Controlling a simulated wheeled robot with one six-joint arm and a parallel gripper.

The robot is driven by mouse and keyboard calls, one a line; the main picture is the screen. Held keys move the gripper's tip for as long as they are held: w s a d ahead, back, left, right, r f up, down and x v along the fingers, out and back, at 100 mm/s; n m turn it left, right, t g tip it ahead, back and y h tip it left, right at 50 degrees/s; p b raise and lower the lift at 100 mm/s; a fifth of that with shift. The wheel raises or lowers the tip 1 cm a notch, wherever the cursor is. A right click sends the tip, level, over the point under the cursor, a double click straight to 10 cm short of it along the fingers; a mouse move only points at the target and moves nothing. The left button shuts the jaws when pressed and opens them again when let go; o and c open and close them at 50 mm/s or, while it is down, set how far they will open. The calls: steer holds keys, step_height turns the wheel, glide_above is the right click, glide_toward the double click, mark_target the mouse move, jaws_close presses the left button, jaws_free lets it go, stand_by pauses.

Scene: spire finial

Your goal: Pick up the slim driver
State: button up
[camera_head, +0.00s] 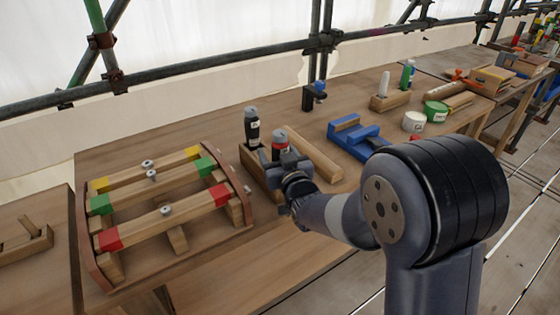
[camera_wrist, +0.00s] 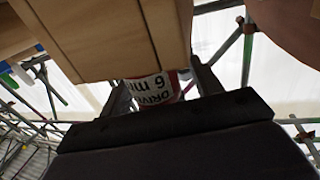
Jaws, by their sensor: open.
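Two drivers stand upright in a wooden holder (camera_head: 259,172) at the middle of the bench. One driver (camera_head: 252,128) is black with a grey top and a white label. The other driver (camera_head: 281,141) is red and dark with a pale label and stands closer to my arm. I cannot tell from this view which is slimmer. My gripper (camera_head: 277,168) is low at the holder, beside the red driver. In the wrist view, a red-and-white driver (camera_wrist: 153,89) with an upside-down label reading "6 mm" shows between the open fingers; wood and the gripper body hide most of it.
A wooden rack (camera_head: 170,252) with coloured bands stands left of the holder. A wooden bar (camera_head: 313,156) lies just right of it, then a blue vise-like fixture (camera_head: 357,138). White tub (camera_head: 413,121) and green tape (camera_head: 435,110) sit farther right. Bare bench lies in front.

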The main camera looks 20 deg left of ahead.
steer(key=shift+c, duration=0.4)
steer(key=c, duration=1.2)
steer(key=shift+r, duration=0.2)
